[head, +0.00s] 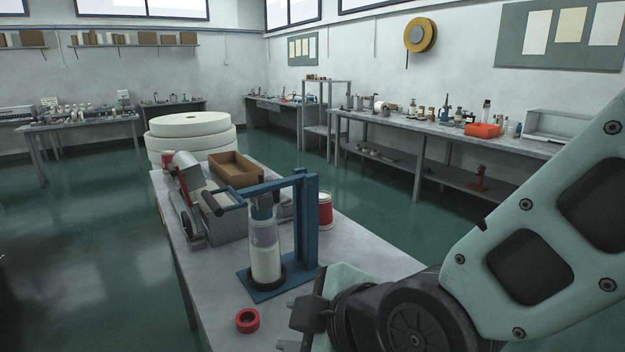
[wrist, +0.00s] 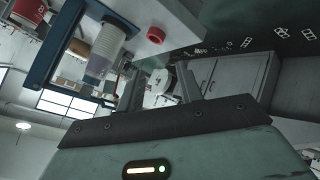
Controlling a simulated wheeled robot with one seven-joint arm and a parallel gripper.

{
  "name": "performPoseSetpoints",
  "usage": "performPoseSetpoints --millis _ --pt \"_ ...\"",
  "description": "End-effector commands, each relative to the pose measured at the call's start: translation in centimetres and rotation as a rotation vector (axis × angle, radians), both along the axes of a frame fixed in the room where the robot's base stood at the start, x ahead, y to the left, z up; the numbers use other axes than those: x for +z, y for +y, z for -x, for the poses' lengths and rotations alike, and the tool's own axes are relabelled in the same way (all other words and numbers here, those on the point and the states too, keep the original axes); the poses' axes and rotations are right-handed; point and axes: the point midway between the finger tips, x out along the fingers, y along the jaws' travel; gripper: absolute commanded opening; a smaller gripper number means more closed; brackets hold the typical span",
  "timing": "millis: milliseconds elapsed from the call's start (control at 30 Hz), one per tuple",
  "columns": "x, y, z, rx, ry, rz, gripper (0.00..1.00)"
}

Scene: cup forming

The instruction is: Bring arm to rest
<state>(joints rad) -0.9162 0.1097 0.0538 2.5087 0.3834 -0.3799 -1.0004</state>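My arm reaches in from the right in the head view, and my gripper (head: 305,318) is low over the table's near right part. In the wrist view my gripper (wrist: 160,84) has its two fingers spread well apart, with nothing between them. A blue press stand (head: 306,230) stands upright on the table, left of and beyond my gripper. A clear stack of cups (head: 265,255) stands upright on its base under the lever. The stand (wrist: 60,45) and the cups (wrist: 105,48) also show in the wrist view, apart from the fingers.
A red ring (head: 247,320) lies on the grey table (head: 355,245) near its front edge. A grey machine (head: 215,218), a brown open box (head: 235,170) and a red-and-white tin (head: 325,210) stand farther back. Large white rolls (head: 190,130) stand beyond. Green floor is open at left.

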Motion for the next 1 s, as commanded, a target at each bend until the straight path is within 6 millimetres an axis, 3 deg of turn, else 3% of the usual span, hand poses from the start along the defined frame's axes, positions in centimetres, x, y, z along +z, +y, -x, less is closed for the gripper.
performPoseSetpoints --millis 233,400,500,633,1000 --pt "-2.7 -7.7 4.8 -0.33 0.555 0.079 0.36" --pt "-3.2 -12.9 8.0 -0.6 0.777 0.19 0.36" --pt "-3.1 -15.0 9.2 -0.716 0.839 0.239 0.36" --pt "-3.0 -16.2 10.0 -0.786 0.87 0.272 0.36" --pt "-3.0 -16.3 10.1 -0.793 0.874 0.275 0.36"
